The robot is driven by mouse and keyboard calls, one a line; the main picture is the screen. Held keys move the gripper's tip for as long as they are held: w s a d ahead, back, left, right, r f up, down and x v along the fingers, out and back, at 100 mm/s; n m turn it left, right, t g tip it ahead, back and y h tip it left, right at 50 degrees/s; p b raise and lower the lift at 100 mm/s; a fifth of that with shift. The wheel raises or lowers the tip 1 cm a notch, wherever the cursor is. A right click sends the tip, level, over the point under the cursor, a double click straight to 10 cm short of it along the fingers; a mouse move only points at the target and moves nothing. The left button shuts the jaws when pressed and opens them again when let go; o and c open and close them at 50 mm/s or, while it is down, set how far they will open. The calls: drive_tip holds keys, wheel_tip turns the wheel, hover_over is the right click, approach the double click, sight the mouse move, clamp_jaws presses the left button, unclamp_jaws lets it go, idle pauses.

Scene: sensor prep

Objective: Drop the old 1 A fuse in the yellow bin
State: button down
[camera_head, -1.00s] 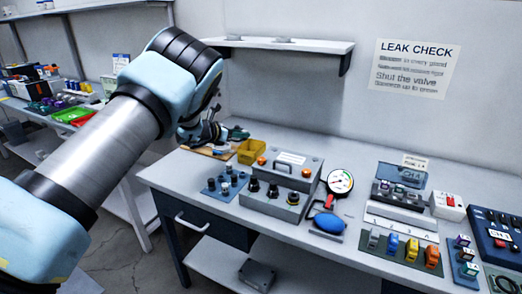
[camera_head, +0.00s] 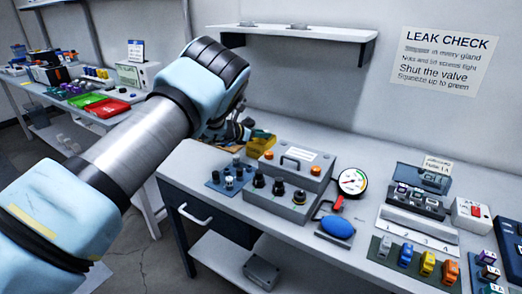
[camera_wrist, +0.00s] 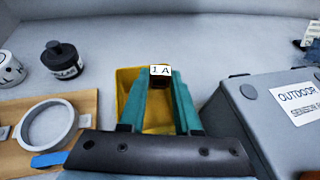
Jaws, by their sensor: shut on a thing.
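The old fuse (camera_wrist: 160,82) is a small dark piece with a white "1 A" label. It sits between the tips of my gripper's teal fingers in the wrist view. My gripper (camera_wrist: 161,86) is shut on it. The yellow bin (camera_wrist: 126,88) appears directly behind and below the fingers, which hide much of its inside. In the head view the yellow bin (camera_head: 261,146) stands at the back left of the bench, beside a grey box. My gripper (camera_head: 240,131) is close to it there, partly hidden by my arm.
In the wrist view, a wooden board (camera_wrist: 86,108) with a white tape ring (camera_wrist: 48,126) lies left of the bin. A black-capped jar (camera_wrist: 62,60) stands behind the board. A grey box (camera_wrist: 262,112) labelled "OUTDOOR" stands close on the right.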

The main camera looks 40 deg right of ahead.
drive_tip(key=shift+f, duration=0.15)
drive_tip(key=c, duration=0.5)
unclamp_jaws()
drive_tip(key=shift+c, duration=0.2)
drive_tip(key=shift+a, duration=0.1)
drive_tip(key=b+v, duration=0.3)
drive_tip(key=v, duration=0.7)
drive_tip(key=shift+a+b, duration=0.3)
drive_tip(key=shift+w, duration=0.1)
